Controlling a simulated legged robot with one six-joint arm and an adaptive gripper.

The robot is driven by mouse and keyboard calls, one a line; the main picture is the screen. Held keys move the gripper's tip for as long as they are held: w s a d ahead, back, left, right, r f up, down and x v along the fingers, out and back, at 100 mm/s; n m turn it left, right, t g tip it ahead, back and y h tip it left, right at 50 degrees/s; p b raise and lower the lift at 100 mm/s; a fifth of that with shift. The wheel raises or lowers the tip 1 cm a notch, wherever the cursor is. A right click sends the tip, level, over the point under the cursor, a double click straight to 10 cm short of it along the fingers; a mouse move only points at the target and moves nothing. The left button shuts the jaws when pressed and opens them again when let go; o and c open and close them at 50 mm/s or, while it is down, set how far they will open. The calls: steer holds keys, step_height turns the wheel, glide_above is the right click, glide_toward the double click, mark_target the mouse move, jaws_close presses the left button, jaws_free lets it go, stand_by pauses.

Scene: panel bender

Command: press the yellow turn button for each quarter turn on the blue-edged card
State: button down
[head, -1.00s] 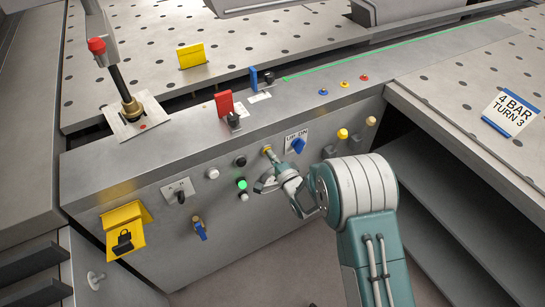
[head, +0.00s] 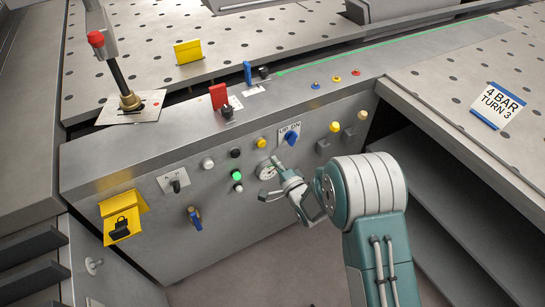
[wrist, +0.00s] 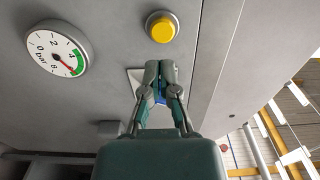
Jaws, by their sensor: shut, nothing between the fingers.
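The blue-edged card (head: 497,105) lies on the perforated table at right and reads "4 BAR TURN 3". A yellow button (head: 261,142) sits on the front panel above a round gauge; it also shows in the wrist view (wrist: 162,27). Another yellow button (head: 334,127) is farther right, and a small yellow one (head: 337,79) is on the top ledge. I see no label marking the turn button. My gripper (head: 276,161) is shut and empty beside the gauge, apart from the yellow button. In the wrist view its fingertips (wrist: 159,66) partly hide the blue knob.
The bar gauge (wrist: 56,54) has a red needle near its green band. The blue UP/DN knob (head: 291,138), a lit green lamp (head: 237,175) and black and white buttons are close by. A yellow lockout box (head: 122,216) protrudes at lower left.

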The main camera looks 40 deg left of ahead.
steer(key=v, duration=0.7)
stand_by(0.6)
steer(key=shift+w+d, duration=0.1)
